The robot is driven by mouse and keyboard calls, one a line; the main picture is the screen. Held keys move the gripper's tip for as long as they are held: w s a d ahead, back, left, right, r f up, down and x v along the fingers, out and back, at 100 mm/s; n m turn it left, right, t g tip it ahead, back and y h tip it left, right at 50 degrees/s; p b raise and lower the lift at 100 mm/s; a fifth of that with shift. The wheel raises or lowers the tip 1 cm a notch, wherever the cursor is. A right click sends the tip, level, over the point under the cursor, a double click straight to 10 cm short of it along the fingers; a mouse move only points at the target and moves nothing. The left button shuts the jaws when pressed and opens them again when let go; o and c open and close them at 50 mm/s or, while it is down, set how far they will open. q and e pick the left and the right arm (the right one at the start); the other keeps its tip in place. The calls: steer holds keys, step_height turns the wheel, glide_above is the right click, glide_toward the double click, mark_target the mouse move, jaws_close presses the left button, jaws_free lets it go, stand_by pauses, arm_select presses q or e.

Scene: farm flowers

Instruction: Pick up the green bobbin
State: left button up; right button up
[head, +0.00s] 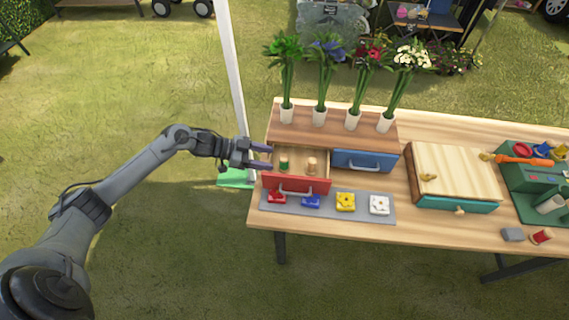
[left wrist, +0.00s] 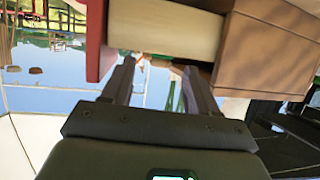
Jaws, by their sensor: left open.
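The green bobbin (head: 284,163) stands in the open drawer with the red front (head: 297,185), in the head view. A tan bobbin (head: 312,164) stands to its right in the same drawer. My left gripper (head: 268,157) is open at the drawer's left side, with its fingers pointing right toward the green bobbin. In the left wrist view the two fingers of the left gripper (left wrist: 161,68) are apart, with nothing clearly held between them. The drawer's pale side (left wrist: 165,32) shows just beyond them; I cannot make out the green bobbin there. My right gripper is not in view.
A closed blue drawer (head: 365,160) is beside the open one, under a shelf with several flower vases (head: 320,117). A grey mat (head: 325,206) with several coloured pieces lies in front. A wooden box (head: 455,172) and a green case (head: 530,180) stand right.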

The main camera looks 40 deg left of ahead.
mark_target(284, 163)
arm_select(q)
steer(key=shift+b+x, duration=0.4)
steer(key=shift+x, duration=2.25)
steer(key=shift+w+a+r, duration=0.1)
steer(key=shift+a, duration=0.05)
steer(key=c, duration=1)
steer(key=shift+c, duration=0.2)
